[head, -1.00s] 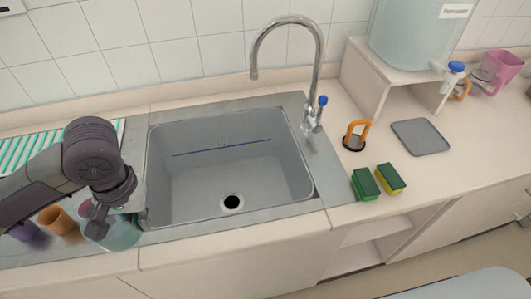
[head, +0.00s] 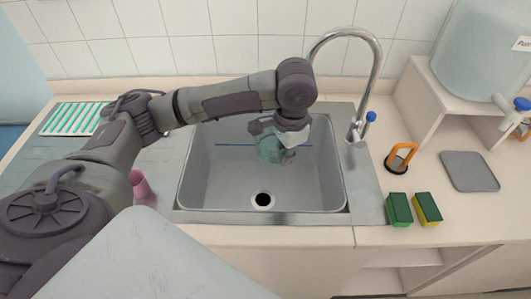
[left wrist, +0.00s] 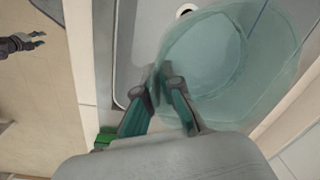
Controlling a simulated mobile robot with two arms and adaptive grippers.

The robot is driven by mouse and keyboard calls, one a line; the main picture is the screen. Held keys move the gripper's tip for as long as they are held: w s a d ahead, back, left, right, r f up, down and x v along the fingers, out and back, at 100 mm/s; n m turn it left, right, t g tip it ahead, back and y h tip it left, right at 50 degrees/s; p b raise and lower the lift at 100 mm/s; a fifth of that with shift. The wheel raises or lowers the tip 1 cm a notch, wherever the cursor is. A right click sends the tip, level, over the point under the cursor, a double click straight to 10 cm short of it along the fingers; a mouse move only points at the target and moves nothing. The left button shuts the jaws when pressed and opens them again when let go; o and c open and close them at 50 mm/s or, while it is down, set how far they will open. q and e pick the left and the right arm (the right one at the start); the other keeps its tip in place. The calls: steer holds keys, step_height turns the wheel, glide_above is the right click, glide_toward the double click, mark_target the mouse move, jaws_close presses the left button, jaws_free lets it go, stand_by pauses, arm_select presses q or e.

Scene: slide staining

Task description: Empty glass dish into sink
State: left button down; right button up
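The glass dish (head: 269,149) is a clear, pale teal bowl, held in the air over the sink (head: 225,187) and tilted. My left gripper (head: 287,141) is at its upper right in the head view, with the arm reaching across from the left. In the left wrist view, the gripper's fingers (left wrist: 165,100) are closed on the rim of the dish (left wrist: 225,50). I cannot tell whether liquid is in it. A dark gripper, apparently my right one (left wrist: 16,44), shows small at the left of the wrist view, away from the dish; its opening is unclear.
The drain (head: 262,199) lies below the dish. The faucet (head: 374,85) rises at the sink's back right. Green and yellow sponges (head: 399,209), an orange-handled item (head: 401,157) and a grey mat (head: 469,171) lie to the right. A pink cup (head: 140,186) stands left, partly behind my arm.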

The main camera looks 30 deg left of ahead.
arm_select(q)
steer(key=w+a+f+m+p, duration=0.3)
steer(key=w+a+f+m, duration=0.1)
steer(key=w+a+m, duration=1.15)
steer(key=s+a+f+m, duration=0.1)
steer(key=a+f+m, duration=0.1)
steer(key=a, duration=0.3)
steer(key=s+a+f+m+h+p, duration=0.1)
steer(key=a+f+m, duration=0.1)
steer(key=a+m, duration=0.2)
steer(key=shift+s+a+f+m, duration=0.15)
steer(key=shift+a+f+m, duration=0.2)
steer(key=shift+m, duration=0.3)
